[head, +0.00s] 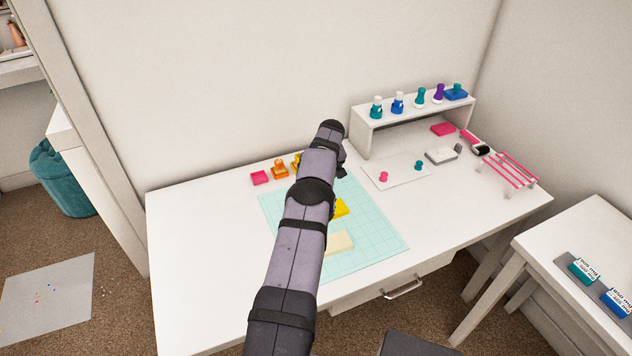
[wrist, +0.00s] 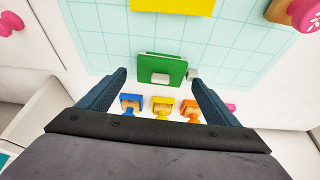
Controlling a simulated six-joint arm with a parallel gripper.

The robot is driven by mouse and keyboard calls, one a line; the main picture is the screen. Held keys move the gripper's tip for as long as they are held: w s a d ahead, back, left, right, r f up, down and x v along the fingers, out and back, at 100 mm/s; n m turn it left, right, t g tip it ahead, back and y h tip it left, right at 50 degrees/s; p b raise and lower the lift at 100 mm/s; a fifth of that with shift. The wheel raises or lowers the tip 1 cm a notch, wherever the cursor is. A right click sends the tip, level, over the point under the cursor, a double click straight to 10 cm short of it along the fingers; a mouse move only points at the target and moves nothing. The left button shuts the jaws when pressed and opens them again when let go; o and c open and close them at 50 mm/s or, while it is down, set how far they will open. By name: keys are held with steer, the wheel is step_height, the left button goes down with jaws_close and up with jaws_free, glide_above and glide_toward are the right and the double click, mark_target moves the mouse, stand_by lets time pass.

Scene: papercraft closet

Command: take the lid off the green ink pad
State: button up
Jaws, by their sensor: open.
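The green ink pad (wrist: 150,64) lies on the cutting mat in the wrist view, with a pale patch on its near side. A small pale grey block (wrist: 194,74) shows at its right edge; I cannot tell whether it is part of the pad. Whether the lid is a separate piece cannot be made out. My gripper (wrist: 158,79) is open and empty, its two dark fingers on either side of the pad's near part in the picture. The height above it is unclear. In the head view my arm hides the pad.
Blue (wrist: 130,103), yellow (wrist: 162,104) and orange (wrist: 190,109) pieces stand in a row close by. A white shelf (head: 362,137) with bottles stands at the back right.

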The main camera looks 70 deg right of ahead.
steer(key=shift+a+f, duration=0.1)
steer(key=shift+f, duration=0.25)
steer(key=c, duration=0.9)
steer(key=shift+f, duration=0.25)
steer(key=c, duration=1.2)
steer(key=shift+w+a, duration=0.1)
step_height(320, 180, up, 11)
steer(key=shift+d+f, duration=0.2)
steer(key=shift+d, duration=0.05)
